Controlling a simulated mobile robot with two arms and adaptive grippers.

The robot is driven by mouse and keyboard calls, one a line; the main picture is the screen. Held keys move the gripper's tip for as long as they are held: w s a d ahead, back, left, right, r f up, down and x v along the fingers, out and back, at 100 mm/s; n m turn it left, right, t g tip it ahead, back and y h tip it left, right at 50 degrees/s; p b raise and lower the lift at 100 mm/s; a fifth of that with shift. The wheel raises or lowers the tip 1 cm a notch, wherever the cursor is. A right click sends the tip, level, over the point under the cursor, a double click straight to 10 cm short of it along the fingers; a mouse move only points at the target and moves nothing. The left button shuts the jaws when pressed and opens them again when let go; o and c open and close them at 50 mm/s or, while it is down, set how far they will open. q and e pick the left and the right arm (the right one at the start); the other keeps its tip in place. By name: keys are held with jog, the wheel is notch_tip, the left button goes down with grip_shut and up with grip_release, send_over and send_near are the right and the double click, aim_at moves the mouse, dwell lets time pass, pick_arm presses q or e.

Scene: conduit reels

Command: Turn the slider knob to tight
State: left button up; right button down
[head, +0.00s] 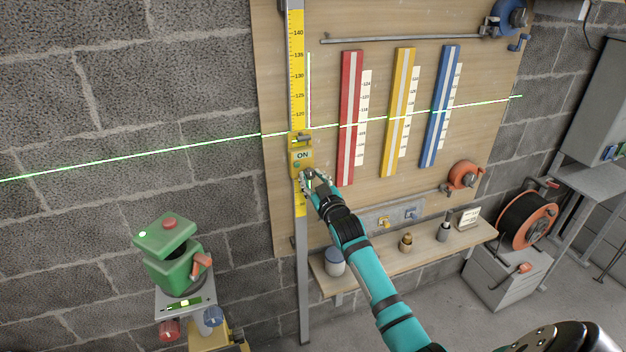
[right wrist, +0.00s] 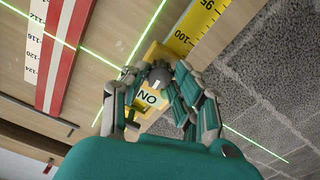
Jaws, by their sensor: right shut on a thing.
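The yellow slider (head: 301,151), marked "ON", sits on a vertical grey rail with a yellow scale (head: 297,70). It also shows in the right wrist view (right wrist: 148,97), with its lettering upside down. My right gripper (head: 309,181) is at the slider's lower edge, its fingers shut on the slider knob. In the right wrist view, a small grey rounded part of the knob (right wrist: 158,74) shows between the fingertips. The fingers hide most of the knob, and I cannot read any tight mark. My left gripper is in neither view.
Red (head: 351,120), yellow (head: 398,115) and blue (head: 441,105) strips hang on the wooden board right of the rail. A shelf (head: 440,247) with small items is below. A green laser device (head: 165,250) stands lower left; its green line crosses the wall above the slider.

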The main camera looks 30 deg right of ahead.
jog(key=c, duration=1.1)
grip_release()
jog(key=shift+o, duration=0.2)
jog(key=v, duration=1.2)
